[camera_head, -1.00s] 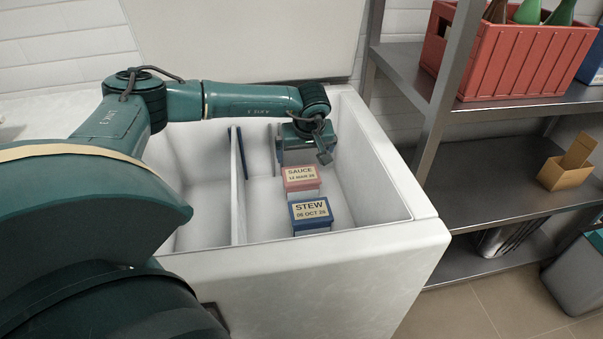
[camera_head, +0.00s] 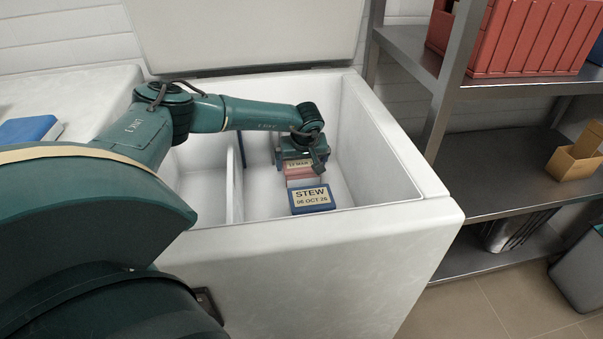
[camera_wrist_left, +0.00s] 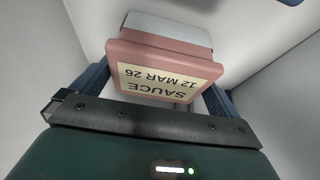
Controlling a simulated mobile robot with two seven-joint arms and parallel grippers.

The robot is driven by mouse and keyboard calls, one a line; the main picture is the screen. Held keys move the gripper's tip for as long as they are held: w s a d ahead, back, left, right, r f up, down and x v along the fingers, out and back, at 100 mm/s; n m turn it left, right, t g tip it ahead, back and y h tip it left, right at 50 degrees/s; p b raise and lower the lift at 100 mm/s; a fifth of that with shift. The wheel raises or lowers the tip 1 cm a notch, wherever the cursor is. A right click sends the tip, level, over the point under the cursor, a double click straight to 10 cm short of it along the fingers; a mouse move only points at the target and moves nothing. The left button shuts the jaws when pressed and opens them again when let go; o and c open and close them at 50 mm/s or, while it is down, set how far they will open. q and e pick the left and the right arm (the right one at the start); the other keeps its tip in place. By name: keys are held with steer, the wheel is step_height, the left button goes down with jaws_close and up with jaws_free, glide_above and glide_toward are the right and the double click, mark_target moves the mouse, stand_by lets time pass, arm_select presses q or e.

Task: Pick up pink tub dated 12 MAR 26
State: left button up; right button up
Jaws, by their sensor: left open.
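The pink tub (camera_head: 303,176) stands in the right compartment of the open white chest freezer, partly hidden by my left gripper (camera_head: 299,163) in the head view. In the left wrist view, the pink tub (camera_wrist_left: 165,62) has a pink lid, a pale body and a label reading SAUCE 12 MAR 26, seen upside down. My left gripper (camera_wrist_left: 150,95) is open, with one blue finger on each side of the lid; I cannot tell whether they touch it. My right gripper is in neither view.
A blue-lidded tub (camera_head: 311,199) labelled STEW 06 OCT 26 stands just in front of the pink tub. A white divider (camera_head: 235,180) splits the freezer (camera_head: 330,235). Metal shelves (camera_head: 500,175) with a red crate (camera_head: 520,38) stand to the right.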

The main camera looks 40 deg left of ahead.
arm_select(q)
steer(key=shift+x, duration=1.2)
steer(key=shift+r, duration=0.1)
steer(key=c, duration=0.9)
